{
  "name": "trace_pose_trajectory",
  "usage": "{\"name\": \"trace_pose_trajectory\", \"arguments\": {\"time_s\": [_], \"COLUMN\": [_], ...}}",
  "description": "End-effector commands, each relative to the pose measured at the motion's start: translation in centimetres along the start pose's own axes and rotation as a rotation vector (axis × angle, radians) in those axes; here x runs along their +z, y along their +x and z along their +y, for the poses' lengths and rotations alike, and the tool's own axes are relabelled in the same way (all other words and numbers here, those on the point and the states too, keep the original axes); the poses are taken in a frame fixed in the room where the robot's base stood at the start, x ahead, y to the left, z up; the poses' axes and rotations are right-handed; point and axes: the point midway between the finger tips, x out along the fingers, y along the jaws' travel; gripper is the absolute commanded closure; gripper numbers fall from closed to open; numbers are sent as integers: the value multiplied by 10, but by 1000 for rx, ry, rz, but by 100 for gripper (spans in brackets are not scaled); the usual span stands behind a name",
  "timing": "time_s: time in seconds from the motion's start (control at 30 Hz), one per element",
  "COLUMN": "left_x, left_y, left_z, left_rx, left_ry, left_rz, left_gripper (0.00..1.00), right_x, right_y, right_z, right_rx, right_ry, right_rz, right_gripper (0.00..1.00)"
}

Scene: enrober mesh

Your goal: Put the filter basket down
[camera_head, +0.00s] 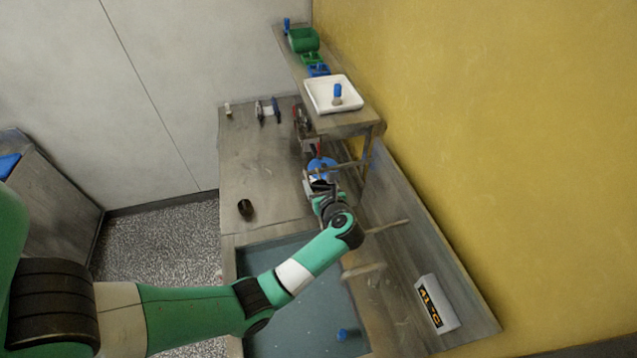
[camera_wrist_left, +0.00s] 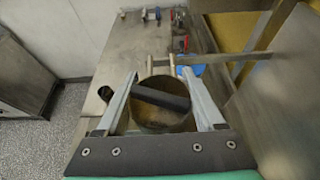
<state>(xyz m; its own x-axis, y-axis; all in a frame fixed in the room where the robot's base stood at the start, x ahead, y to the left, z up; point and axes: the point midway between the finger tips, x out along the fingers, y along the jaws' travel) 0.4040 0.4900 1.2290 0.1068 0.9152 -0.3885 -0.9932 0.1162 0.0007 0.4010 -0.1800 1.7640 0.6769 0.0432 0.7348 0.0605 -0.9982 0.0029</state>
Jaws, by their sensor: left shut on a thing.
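The filter basket (camera_wrist_left: 155,117) is a round metal vessel with a dark bar across its top. In the left wrist view it sits between the two fingers of my left gripper (camera_wrist_left: 160,78), which is shut on it. In the head view my left gripper (camera_head: 318,187) is over the right part of the counter, just in front of a blue round object (camera_head: 322,167). The basket is mostly hidden there by the gripper and arm. I cannot tell whether its underside touches anything. My right gripper is not in view.
A dark cup (camera_head: 245,208) stands left on the counter (camera_head: 245,160). A sink-like basin (camera_head: 300,315) with a small blue item lies in front. A raised shelf (camera_head: 345,125) carries a white tray (camera_head: 318,100). Small tools lie at the back. The counter's left middle is clear.

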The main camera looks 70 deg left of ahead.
Motion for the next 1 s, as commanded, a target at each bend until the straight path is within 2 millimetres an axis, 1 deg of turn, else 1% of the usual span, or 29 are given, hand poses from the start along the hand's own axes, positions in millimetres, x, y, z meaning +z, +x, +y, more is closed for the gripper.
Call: {"name": "trace_pose_trajectory", "arguments": {"time_s": [0.2,0.33,0.37,0.5,0.53,0.73,0.83,0.93,1.0], "left_x": [-1,-5,-5,-4,-4,-3,2,0,0], "left_y": [0,2,2,1,1,1,-1,-13,-28], "left_z": [0,0,0,0,0,0,0,-1,-2], "left_rx": [-1,0,0,0,0,0,-1,-3,-5], "left_ry": [-1,0,0,0,0,0,-1,-1,-1], "left_rz": [-1,-1,-1,-1,-1,-1,-2,-3,-3], "left_gripper": [94,94,28,3,0,0,0,0,0], "right_x": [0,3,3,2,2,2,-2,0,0], "right_y": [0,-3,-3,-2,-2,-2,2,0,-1], "right_z": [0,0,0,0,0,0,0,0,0], "right_rx": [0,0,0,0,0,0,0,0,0], "right_ry": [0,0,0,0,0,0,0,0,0], "right_rz": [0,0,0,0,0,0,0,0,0], "right_gripper": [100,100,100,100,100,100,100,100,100]}}
